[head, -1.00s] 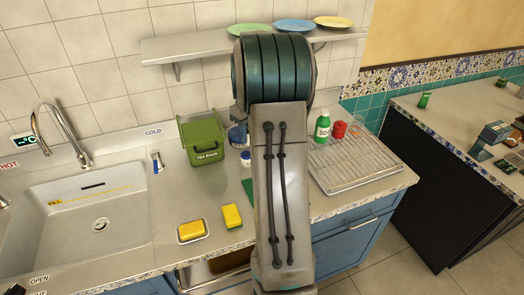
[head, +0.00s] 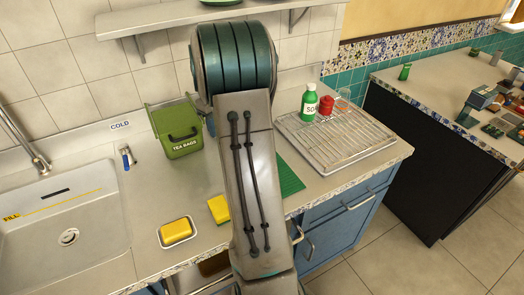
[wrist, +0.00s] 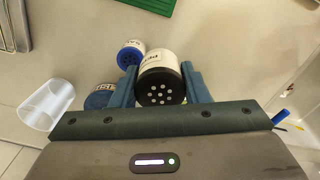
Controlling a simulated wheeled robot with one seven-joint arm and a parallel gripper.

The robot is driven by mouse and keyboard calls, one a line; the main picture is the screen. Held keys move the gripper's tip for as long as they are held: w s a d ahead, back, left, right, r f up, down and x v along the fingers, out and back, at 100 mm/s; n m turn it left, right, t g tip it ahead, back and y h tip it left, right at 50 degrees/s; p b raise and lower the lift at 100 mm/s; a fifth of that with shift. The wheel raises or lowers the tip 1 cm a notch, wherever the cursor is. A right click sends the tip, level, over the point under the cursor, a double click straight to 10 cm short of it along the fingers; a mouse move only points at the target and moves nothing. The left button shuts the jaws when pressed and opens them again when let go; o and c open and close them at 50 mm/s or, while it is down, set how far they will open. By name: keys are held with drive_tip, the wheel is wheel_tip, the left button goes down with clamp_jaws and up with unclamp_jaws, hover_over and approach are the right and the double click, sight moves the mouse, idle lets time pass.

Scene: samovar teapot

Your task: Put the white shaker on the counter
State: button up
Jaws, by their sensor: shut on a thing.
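In the wrist view, a white shaker (wrist: 156,62) with a black perforated lid and partly readable dark lettering stands between the two fingers of my gripper (wrist: 159,86). The gripper is shut on its sides. Whether its base touches the surface below cannot be told. A second white shaker (wrist: 131,47) with a blue lid is just beyond, to the left, outside the fingers. The counter (head: 140,205) shows in the head view. There, my arm hides the gripper and both shakers.
A blue-lidded jar (wrist: 100,96) and a clear glass (wrist: 47,105) are left of the gripper. The head view shows a green tea-bag box (head: 177,130), yellow sponge (head: 176,230), green mat (head: 289,179), soap bottle (head: 309,103), red container (head: 326,105) and wire rack (head: 340,140).

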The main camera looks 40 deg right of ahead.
drive_tip(key=shift+f, duration=0.5)
drive_tip(key=s+a+f, duration=0.1)
drive_tip(key=a+f, duration=0.1)
drive_tip(key=a, duration=0.1)
drive_tip(key=s+a+f, duration=0.1)
drive_tip(key=a+f, duration=0.1)
drive_tip(key=a, duration=0.2)
drive_tip(key=s+a+f+p, duration=0.1)
drive_tip(key=a+f, duration=0.1)
drive_tip(key=a, duration=0.2)
drive_tip(key=shift+f, duration=0.35)
drive_tip(key=shift+s+a+f, duration=0.1)
drive_tip(key=shift+f, duration=2)
drive_tip(key=shift+f, duration=0.2)
drive_tip(key=o, duration=1)
drive_tip(key=shift+r, duration=0.1)
